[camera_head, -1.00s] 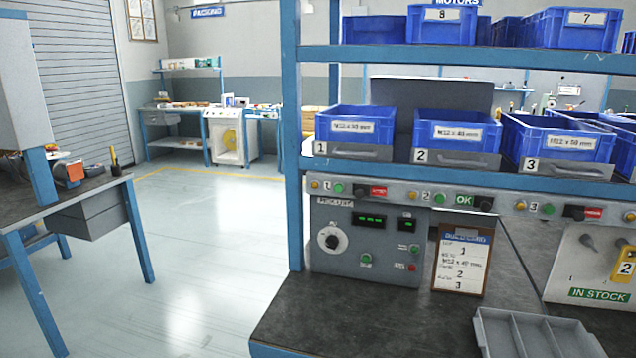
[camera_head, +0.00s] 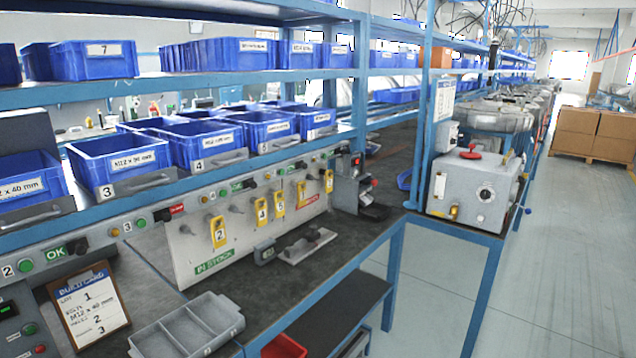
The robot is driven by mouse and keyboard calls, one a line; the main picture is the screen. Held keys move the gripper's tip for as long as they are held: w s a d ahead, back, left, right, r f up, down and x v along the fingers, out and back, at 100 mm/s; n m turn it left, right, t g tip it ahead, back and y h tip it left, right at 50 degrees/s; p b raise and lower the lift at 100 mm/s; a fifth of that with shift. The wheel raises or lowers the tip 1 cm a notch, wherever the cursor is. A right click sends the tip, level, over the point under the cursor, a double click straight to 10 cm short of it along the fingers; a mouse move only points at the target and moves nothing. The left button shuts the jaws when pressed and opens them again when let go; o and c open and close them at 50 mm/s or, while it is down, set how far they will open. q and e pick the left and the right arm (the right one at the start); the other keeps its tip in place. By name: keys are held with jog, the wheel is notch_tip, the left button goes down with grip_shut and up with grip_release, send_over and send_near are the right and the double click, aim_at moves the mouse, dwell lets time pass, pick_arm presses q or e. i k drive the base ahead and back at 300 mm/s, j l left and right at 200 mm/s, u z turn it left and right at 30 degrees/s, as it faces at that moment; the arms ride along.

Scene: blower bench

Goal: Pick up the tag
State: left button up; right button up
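Several yellow tags hang on a pale upright board (camera_head: 190,247) under the shelf. The nearest tag (camera_head: 218,232) reads 2. Farther right are a tag reading 4 (camera_head: 262,213), a tag that looks like 5 (camera_head: 279,205), and more tags, one (camera_head: 301,193) and another (camera_head: 329,181), too small to read. A green IN STOCK label (camera_head: 214,262) is at the board's lower left and a red label (camera_head: 307,202) is toward its right. Neither of my grippers is in view.
A build card (camera_head: 88,306) leans at the left. A grey divided tray (camera_head: 187,328) lies on the bench before the board. Blue bins (camera_head: 118,163) fill the shelf above. A grey device (camera_head: 300,245) lies on the bench. The floor (camera_head: 560,270) at right is clear.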

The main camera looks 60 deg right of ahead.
aim_at(329, 179)
jog(key=z, duration=2.15)
jog(key=i+l, duration=0.3)
jog(key=i+l+u, duration=0.15)
jog(key=l, duration=0.25)
jog(key=i+l, duration=0.35)
jog(key=i+l+u, duration=0.1)
jog(key=i+l, duration=0.2)
jog(key=l, duration=0.15)
jog(key=i+l+u, duration=0.1)
jog(key=i+l, duration=0.15)
jog(key=l, duration=0.15)
jog(key=i+l, duration=0.2)
jog(key=l, duration=0.2)
